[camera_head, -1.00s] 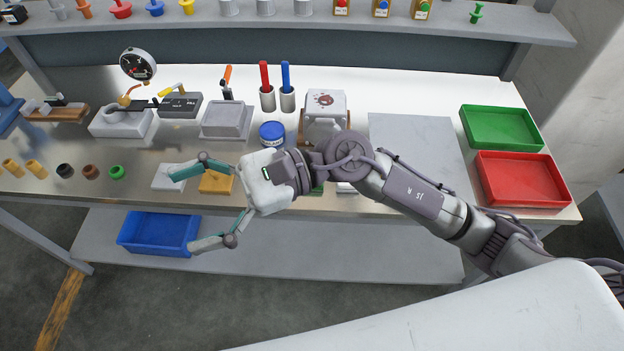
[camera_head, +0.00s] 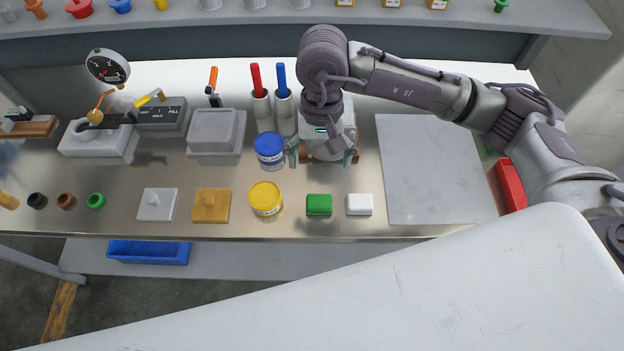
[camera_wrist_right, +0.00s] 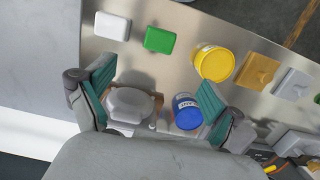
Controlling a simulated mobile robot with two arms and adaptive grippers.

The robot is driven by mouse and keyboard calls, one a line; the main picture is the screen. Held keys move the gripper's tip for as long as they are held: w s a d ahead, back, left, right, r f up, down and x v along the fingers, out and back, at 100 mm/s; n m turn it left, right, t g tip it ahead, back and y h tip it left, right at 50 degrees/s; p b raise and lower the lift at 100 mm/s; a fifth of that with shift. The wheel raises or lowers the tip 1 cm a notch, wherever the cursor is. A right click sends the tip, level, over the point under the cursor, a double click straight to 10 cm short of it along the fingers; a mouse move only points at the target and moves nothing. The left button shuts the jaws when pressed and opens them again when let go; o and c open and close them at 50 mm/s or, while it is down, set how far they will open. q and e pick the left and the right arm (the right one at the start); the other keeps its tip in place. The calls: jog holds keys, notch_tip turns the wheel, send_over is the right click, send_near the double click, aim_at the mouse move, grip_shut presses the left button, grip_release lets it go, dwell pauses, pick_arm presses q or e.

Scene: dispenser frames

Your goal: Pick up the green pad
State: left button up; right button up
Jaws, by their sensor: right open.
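The green pad (camera_head: 319,205) is a small block lying on the steel bench top near its front edge, between a yellow-lidded tub and a white pad. It also shows at the top of the right wrist view (camera_wrist_right: 160,40). My right gripper (camera_head: 322,158) is open and empty, pointing down behind the green pad, in front of the white dispenser. In the right wrist view its two teal-lined fingers (camera_wrist_right: 152,100) stand apart, with a rounded grey-white part of the dispenser between them. The green pad lies beyond the fingertips, apart from them. My left gripper is not in view.
The white pad (camera_head: 359,204) is right of the green pad, the yellow-lidded tub (camera_head: 266,199) left. A blue-lidded tub (camera_head: 270,150) stands close left of my right gripper. A grey plate (camera_head: 430,175) lies right. The red tray (camera_head: 511,185) is partly hidden by my arm.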

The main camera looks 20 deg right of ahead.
jog(key=p, duration=0.2)
send_over(319, 200)
notch_tip(319, 200, down, 6)
jog(key=shift+s+d+f, duration=0.1)
jog(key=shift+d+f, duration=0.05)
jog(key=shift+f, duration=0.1)
notch_tip(319, 200, down, 3)
jog(key=shift+p, duration=1)
notch_tip(319, 200, down, 3)
jog(key=shift+f+p, duration=0.2)
jog(key=shift+p, duration=0.4)
jog(key=shift+f, duration=0.15)
jog(key=c, duration=1.2)
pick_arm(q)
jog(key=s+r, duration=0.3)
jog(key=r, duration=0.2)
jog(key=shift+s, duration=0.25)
pick_arm(e)
jog(key=shift+c, duration=0.2)
